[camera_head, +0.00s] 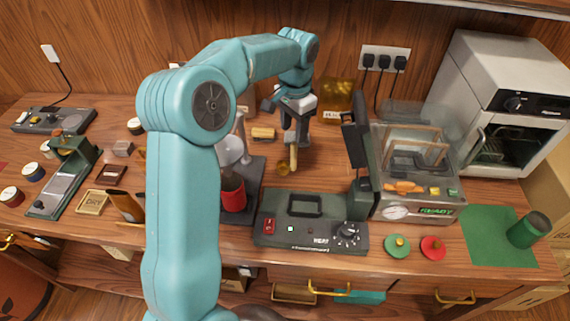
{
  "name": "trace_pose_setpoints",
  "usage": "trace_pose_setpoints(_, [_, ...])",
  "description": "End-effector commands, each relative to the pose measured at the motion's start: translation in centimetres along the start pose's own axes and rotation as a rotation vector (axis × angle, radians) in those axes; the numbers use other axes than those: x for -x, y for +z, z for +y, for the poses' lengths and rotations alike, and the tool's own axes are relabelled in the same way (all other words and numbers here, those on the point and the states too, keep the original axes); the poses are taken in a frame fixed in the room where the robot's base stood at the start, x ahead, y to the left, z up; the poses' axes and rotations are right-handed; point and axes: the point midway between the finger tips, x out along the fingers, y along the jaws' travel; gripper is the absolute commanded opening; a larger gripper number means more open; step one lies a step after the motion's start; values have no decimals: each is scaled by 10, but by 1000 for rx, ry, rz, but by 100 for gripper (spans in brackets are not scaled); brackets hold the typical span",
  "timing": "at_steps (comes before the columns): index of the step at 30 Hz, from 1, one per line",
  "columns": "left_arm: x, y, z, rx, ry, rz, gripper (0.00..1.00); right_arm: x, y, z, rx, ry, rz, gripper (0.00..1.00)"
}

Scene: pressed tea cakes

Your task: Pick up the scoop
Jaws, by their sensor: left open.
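The scoop has a small brass-coloured bowl (284,168) and a pale wooden handle (293,157). It lies on the wooden bench behind the dark green control box, its handle pointing away. My left gripper (295,142) comes down from above with its jaws open, over the far end of the handle. The fingers hide that end, and I cannot tell whether they touch it. My right gripper is not in view.
A green press box (320,234) stands in front of the scoop, with a red cylinder (232,195) to its left. A clear-lidded machine (415,175) stands to the right. A small wooden block (263,134) lies left of the gripper. Bare bench (330,165) shows right of the scoop.

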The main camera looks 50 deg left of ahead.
Motion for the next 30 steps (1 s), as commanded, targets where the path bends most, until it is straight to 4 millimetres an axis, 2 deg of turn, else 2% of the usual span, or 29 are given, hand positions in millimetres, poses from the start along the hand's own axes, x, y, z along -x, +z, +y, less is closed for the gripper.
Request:
trace_pose_setpoints(3, [-26, 1, 0, 0, 2, -5, 50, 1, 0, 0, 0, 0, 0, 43])
trace_pose_setpoints(6, [-39, 1, 0, -1, 0, -3, 50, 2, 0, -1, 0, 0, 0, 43])
trace_pose_setpoints(11, [-50, 0, 0, -1, 0, -3, 50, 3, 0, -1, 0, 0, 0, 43])
trace_pose_setpoints(19, [-91, -2, 1, -1, 1, -4, 50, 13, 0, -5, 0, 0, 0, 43])
trace_pose_setpoints(23, [-99, -3, 0, -1, 0, -2, 50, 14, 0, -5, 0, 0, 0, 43])
trace_pose_setpoints(28, [-99, -3, 0, -1, 0, -1, 50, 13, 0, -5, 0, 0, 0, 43])
trace_pose_setpoints(29, [-99, -3, 0, -1, 0, -1, 46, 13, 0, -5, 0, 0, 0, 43])
trace_pose_setpoints(30, [-99, -3, 0, -1, 0, -1, 33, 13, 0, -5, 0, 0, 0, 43])
